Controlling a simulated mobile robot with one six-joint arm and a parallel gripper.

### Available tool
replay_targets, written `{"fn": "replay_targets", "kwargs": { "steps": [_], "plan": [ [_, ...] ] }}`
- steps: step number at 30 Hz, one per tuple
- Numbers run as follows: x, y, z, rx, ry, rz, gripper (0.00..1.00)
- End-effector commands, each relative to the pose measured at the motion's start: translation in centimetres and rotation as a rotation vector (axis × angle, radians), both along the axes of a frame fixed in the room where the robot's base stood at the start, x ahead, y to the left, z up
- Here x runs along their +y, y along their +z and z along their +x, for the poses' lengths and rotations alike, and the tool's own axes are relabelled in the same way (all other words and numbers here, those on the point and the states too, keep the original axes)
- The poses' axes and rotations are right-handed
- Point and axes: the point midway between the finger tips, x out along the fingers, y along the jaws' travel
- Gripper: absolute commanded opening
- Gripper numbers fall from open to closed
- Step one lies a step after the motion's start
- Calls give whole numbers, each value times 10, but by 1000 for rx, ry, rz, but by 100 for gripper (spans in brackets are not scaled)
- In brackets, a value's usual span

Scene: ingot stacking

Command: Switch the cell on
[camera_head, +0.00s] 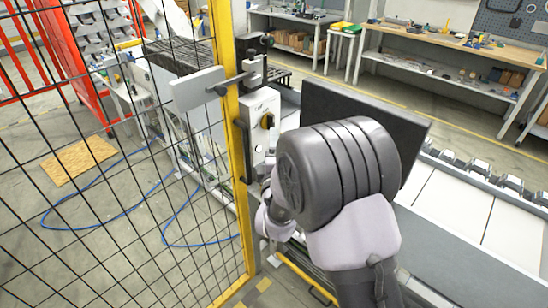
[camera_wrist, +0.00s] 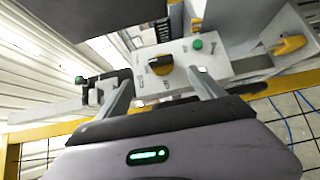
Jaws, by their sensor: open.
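A pale grey control box (camera_head: 260,128) is fixed beside the yellow fence post. In the wrist view the box (camera_wrist: 184,73) carries a black and yellow rotary switch (camera_wrist: 161,64) and a green button (camera_wrist: 198,44). The switch also shows in the head view (camera_head: 267,121). My gripper (camera_wrist: 160,76) is open, its two fingers pointing at the box. The switch appears between the fingertips, and no contact with it is visible. In the head view my own arm largely hides the gripper.
The yellow post (camera_head: 229,130) and black mesh fence (camera_head: 110,200) stand left of the box. A grey bracket (camera_head: 197,89) sticks out above it. A dark panel (camera_head: 365,115) stands behind my arm. A yellow latch-like part (camera_wrist: 289,45) lies right of the box.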

Motion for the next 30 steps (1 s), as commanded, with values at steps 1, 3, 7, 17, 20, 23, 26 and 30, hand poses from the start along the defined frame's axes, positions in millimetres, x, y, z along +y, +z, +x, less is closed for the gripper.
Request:
{"fn": "replay_targets", "kwargs": {
  "steps": [1, 3, 7, 17, 20, 23, 26, 30],
  "plan": [
    [0, 0, -13, 2, 3, 0, 78],
    [-3, 0, -28, 1, 2, 0, 78],
    [-5, 0, -45, 0, 2, 0, 78],
    [-6, 0, -48, 0, 1, 1, 78],
    [-6, 0, -48, 0, 1, 1, 78],
    [-12, 5, -47, 22, -9, 49, 78],
    [-42, 23, -49, 146, -57, 306, 78],
    [-96, 47, -100, 454, -194, 859, 78]
  ]
}}
